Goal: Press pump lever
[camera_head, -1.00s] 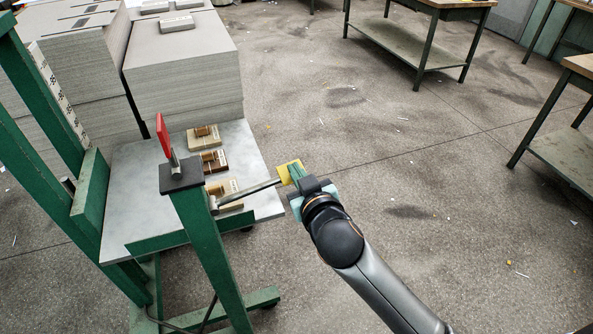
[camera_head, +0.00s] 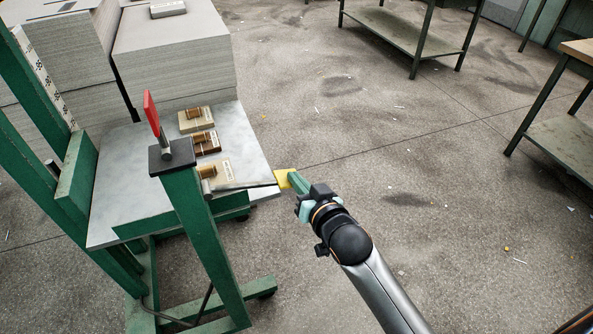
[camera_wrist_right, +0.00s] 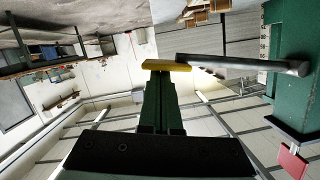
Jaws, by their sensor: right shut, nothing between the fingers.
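A grey metal lever rod (camera_head: 245,186) sticks out to the right from the green feeder frame, nearly level, with a yellow pad (camera_head: 283,179) at its end. In the right wrist view the rod (camera_wrist_right: 240,64) runs right from the yellow pad (camera_wrist_right: 167,67). My right gripper (camera_head: 293,180) is shut, with nothing between its green fingers; their tips are at the yellow pad and appear to touch it. In the wrist view the fingers (camera_wrist_right: 159,80) end just below the pad. My left gripper is not in view.
A red paddle handle (camera_head: 151,112) stands on a black-topped green post (camera_head: 190,220). The grey table (camera_head: 115,205) carries several small bundles (camera_head: 206,143). Greyboard stacks (camera_head: 175,60) stand behind. Workbenches (camera_head: 410,30) are at the back right; the floor between is open.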

